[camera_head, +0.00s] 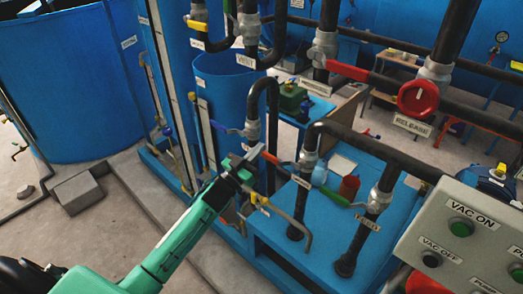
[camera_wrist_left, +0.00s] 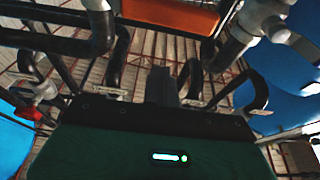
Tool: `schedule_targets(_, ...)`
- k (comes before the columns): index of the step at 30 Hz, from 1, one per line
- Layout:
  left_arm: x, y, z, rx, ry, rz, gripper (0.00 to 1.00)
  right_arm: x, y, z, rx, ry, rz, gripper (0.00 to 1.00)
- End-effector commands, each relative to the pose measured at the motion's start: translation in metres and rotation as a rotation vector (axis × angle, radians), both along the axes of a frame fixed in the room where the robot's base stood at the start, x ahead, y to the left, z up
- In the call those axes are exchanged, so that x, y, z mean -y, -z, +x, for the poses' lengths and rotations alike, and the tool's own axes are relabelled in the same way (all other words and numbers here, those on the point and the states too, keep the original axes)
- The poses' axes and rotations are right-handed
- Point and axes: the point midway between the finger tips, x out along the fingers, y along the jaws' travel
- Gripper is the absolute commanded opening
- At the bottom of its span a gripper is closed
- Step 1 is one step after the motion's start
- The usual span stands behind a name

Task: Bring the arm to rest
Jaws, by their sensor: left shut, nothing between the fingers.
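My left arm, green with a dark wrist, reaches in from the lower left of the head view. Its gripper (camera_head: 254,158) is shut and empty. In the picture it overlaps the pipework by a valve fitting (camera_head: 252,128), close to the red end of a lever handle (camera_head: 270,158); I cannot tell whether it touches either. In the left wrist view the dark fingers (camera_wrist_left: 164,86) stand together at the centre, with pipes beyond. My right gripper is not in view.
Dark pipes (camera_head: 356,235) rise from a blue bench right of the gripper. A red valve wheel (camera_head: 418,97) marked RELEASE is at upper right. A grey button panel (camera_head: 455,245) is at lower right. A blue tank (camera_head: 65,85) stands at left. Floor between tank and arm is mostly clear, except a grey block (camera_head: 79,194).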

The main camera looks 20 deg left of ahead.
Motion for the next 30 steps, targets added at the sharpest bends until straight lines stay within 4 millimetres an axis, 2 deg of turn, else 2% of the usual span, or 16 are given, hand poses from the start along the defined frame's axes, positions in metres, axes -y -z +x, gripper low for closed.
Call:
schedule_targets(1, -0.004, 0.012, -0.011, -0.001, 0.001, 0.001, 0.0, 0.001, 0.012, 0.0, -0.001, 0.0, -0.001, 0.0)
schedule_targets(10, -0.02, 0.025, -0.055, 0.001, 0.0, 0.001, 0.0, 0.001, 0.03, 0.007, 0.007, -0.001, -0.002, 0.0)
schedule_targets(16, -0.024, 0.026, -0.067, 0.003, 0.001, -0.001, 0.0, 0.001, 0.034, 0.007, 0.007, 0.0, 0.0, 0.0)
schedule_targets(23, -0.026, 0.033, -0.067, -0.01, -0.006, 0.0, 0.0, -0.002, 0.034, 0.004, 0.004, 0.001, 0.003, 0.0)
schedule_targets(26, -0.031, 0.063, -0.064, -0.067, -0.035, 0.008, 0.0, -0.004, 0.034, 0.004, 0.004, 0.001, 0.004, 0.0)
schedule_targets(29, -0.04, 0.121, -0.063, -0.178, -0.088, 0.024, 0.0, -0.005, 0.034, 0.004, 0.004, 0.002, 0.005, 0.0)
schedule_targets(30, -0.044, 0.15, -0.065, -0.233, -0.111, 0.036, 0.0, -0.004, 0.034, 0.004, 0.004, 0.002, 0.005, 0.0)
